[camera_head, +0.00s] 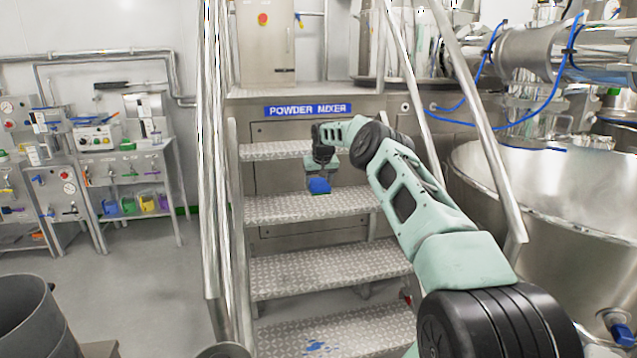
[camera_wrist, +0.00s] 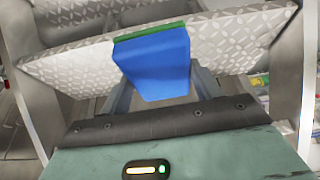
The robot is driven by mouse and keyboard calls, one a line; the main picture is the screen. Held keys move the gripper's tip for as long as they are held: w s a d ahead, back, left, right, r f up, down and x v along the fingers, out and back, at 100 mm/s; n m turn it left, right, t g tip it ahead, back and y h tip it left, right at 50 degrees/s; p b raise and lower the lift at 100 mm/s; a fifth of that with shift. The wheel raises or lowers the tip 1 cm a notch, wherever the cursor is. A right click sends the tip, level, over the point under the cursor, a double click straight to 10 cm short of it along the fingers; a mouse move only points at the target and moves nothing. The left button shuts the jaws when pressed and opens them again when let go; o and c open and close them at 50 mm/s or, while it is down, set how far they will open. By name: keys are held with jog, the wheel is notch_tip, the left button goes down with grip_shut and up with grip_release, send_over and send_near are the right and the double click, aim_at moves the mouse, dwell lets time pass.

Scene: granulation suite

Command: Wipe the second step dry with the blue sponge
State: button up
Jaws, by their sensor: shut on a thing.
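My gripper (camera_head: 319,176) is shut on the blue sponge (camera_head: 319,186), over the second tread from the top of the metal stairs. In the wrist view the sponge (camera_wrist: 155,62) sits between the fingers, with a green layer along its far edge. It overlaps the front edge of a patterned tread (camera_wrist: 85,62); I cannot tell whether it touches. In the head view, the treads from top down are one (camera_head: 275,150), the one under the sponge (camera_head: 275,208), a third (camera_head: 325,270) and the lowest visible one (camera_head: 365,330). Blue wet-looking patches (camera_head: 318,347) lie on the lowest visible tread.
Metal handrails (camera_head: 211,150) flank the stairs on both sides. A large steel vessel (camera_head: 560,200) stands close on the right. Benches with equipment (camera_head: 125,150) line the left wall. A dark bin (camera_head: 35,320) stands at lower left. The grey floor between is clear.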

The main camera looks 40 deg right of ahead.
jog(key=shift+a+f, duration=0.15)
jog(key=shift+a, duration=0.45)
jog(key=shift+s+a+f, duration=0.15)
jog(key=shift+s+a, duration=0.25)
jog(key=shift+a, duration=0.1)
jog(key=s+a+f+n, duration=0.2)
jog(key=s+a, duration=0.5)
jog(key=a, duration=0.6)
jog(key=s+a+f+n+y, duration=0.1)
jog(key=s+a+f, duration=0.4)
jog(key=a, duration=0.8)
jog(key=s+a+f+n+y, duration=0.1)
jog(key=s+a+f, duration=0.3)
jog(key=s+a, duration=0.6)
jog(key=a+n, duration=0.1)
jog(key=a, duration=0.3)
jog(key=shift+s+n+t, duration=0.2)
jog(key=shift+n+t, duration=0.1)
jog(key=shift+n, duration=0.1)
